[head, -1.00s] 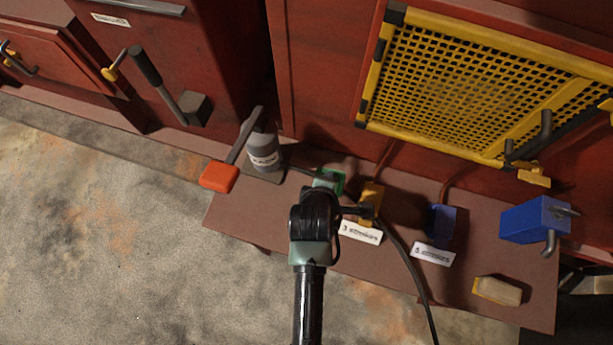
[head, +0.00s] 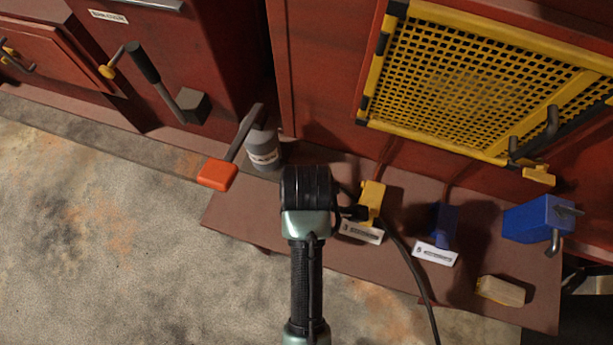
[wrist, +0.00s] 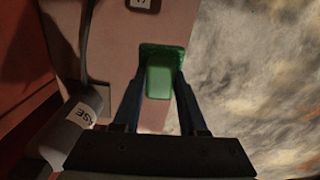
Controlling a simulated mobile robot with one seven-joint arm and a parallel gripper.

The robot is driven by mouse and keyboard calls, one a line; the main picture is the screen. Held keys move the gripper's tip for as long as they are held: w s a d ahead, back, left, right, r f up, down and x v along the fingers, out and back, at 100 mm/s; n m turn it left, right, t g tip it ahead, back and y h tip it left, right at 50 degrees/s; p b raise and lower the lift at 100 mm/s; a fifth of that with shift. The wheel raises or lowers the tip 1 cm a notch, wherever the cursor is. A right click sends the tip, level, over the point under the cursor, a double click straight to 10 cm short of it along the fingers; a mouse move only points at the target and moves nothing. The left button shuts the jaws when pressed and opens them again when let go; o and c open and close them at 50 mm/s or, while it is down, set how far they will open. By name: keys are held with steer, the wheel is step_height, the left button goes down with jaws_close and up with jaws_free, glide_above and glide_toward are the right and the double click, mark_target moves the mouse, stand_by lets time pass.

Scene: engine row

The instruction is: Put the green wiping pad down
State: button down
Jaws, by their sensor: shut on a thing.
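The green wiping pad (wrist: 160,75) is between the two dark fingers of my gripper (wrist: 158,85) in the wrist view. My gripper is shut on it. Behind the pad is the brown shelf top (wrist: 115,25), with the pad near the shelf's edge; I cannot tell whether it touches the shelf. In the head view my wrist and arm cover the pad and the fingers, above the left part of the brown shelf (head: 245,212).
A grey bottle (head: 264,148) and an orange-ended lever (head: 218,174) stand left of my wrist. A yellow block (head: 371,203), a blue block (head: 443,225), a tan brush-like block (head: 500,291) and a blue box (head: 533,219) are to the right. A black cable crosses the shelf.

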step_height(320, 180, down, 9)
steer(key=shift+f+p, duration=0.15)
steer(key=shift+p, duration=0.3)
steer(key=shift+c, duration=2.3)
jaws_free()
steer(key=shift+f, duration=0.15)
steer(key=shift+f+b, duration=0.2)
steer(key=shift+b, duration=0.4)
step_height(320, 180, up, 12)
steer(key=shift+r, duration=0.2)
steer(key=shift+s+r, duration=0.1)
steer(key=shift+r, duration=0.35)
steer(key=shift+s, duration=0.1)
